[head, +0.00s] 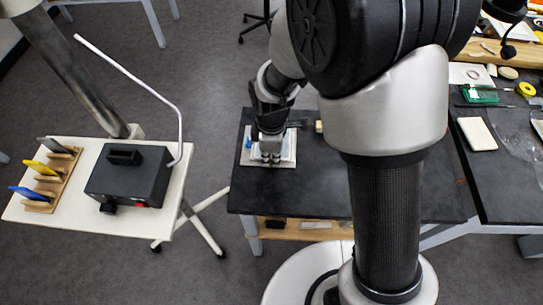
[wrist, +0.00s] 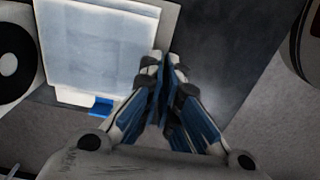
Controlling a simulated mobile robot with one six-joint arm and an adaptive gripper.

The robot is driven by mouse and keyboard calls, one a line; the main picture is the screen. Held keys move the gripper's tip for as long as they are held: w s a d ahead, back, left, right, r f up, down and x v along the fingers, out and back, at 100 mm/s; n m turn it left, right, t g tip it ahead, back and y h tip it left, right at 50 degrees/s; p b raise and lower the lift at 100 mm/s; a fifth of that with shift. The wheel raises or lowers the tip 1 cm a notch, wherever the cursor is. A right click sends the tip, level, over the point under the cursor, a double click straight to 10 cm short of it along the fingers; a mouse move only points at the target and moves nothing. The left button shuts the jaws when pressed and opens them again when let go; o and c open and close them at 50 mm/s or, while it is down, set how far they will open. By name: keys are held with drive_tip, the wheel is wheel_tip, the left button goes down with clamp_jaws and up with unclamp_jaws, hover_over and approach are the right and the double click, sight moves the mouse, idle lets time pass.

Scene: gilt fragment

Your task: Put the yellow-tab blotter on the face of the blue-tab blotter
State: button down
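The blue-tab blotter (wrist: 98,45) is a pale, flat square lying on a larger light board (wrist: 165,22) in the wrist view. Its blue tab (wrist: 100,107) sticks out at the lower edge. In the head view the blue tab (head: 249,143) shows just left of my gripper (head: 271,158), which hangs low over the board and hides part of it. In the wrist view my gripper (wrist: 162,62) has its fingertips together beside the blotter's right edge, with nothing clearly held. I cannot make out a yellow-tab blotter; a yellow piece (head: 40,168) stands in the rack on the left.
A wooden rack (head: 62,180) with blue, yellow and grey upright pieces stands on the white table (head: 110,222) beside a black box (head: 130,177). The dark bench (head: 300,190) is bare around the board's front. A white pad (head: 477,133) lies on the right bench.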

drive_tip(key=shift+f, duration=0.2)
drive_tip(key=c, duration=1.8)
unclamp_jaws()
drive_tip(key=shift+r, duration=0.1)
wheel_tip(320, 180, up, 12)
drive_tip(key=p, duration=0.4)
drive_tip(key=shift+r, duration=0.2)
drive_tip(key=s+d+r+m+t, duration=0.2)
drive_tip(key=s+d+r+m, duration=0.4)
drive_tip(key=d+r+m, duration=0.45)
drive_tip(key=s+d+r+m+t, duration=0.1)
drive_tip(key=s+d+r+m, duration=0.1)
drive_tip(key=s, duration=0.3)
drive_tip(key=s+d+r+m+t, duration=0.1)
drive_tip(key=s+d+r+m, duration=0.2)
drive_tip(key=s+m, duration=0.1)
drive_tip(key=shift+s+r+m+t, duration=0.3)
drive_tip(key=shift+s+m, duration=0.1)
drive_tip(key=shift+m, duration=0.15)
